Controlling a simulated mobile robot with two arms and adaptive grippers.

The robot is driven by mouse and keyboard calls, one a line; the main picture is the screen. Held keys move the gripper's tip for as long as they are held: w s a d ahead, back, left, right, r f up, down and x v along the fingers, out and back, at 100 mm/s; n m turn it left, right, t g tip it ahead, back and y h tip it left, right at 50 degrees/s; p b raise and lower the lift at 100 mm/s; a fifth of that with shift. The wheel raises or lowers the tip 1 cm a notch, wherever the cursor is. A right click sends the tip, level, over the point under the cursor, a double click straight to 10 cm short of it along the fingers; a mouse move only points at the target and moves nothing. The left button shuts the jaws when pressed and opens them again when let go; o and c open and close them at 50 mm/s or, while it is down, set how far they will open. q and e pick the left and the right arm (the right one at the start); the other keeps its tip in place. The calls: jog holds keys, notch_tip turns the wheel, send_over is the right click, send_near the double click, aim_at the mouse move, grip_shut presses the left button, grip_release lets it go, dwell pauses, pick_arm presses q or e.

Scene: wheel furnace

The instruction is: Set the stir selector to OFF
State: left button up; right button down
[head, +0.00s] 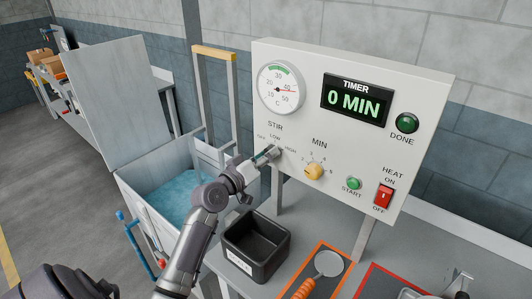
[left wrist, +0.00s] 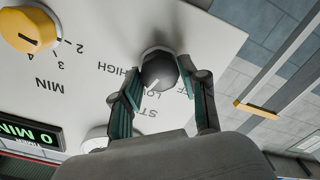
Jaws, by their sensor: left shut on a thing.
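The stir selector (left wrist: 158,72) is a dark round knob with a white pointer line on the white control panel (head: 330,130). In the left wrist view, which is upside down, the pointer points at or near the LOW label; the HIGH label shows beside it, and OFF is partly hidden by a finger. In the head view the STIR label shows above the knob, which is largely covered by my gripper. My left gripper (head: 271,154) has its teal-padded fingers on either side of the knob and is shut on it. My right gripper is not seen.
The panel also has a yellow MIN knob (head: 314,171), a green START button (head: 354,183), a red HEAT switch (head: 384,195), a dial gauge (head: 280,88) and a timer reading 0 MIN (head: 355,101). A black bin (head: 256,246) and an orange-handled ladle (head: 328,264) are below.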

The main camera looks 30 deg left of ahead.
pick_arm(q)
jog(key=shift+f+n+p, duration=0.1)
jog(key=shift+n+p, duration=3.05)
jog(key=shift+n, duration=5.25)
jog(key=o, duration=1.1)
jog(key=shift+s, duration=0.1)
jog(key=s, duration=0.7)
jog(key=s+a, duration=0.1)
jog(key=s, duration=0.3)
jog(key=shift+s, duration=0.35)
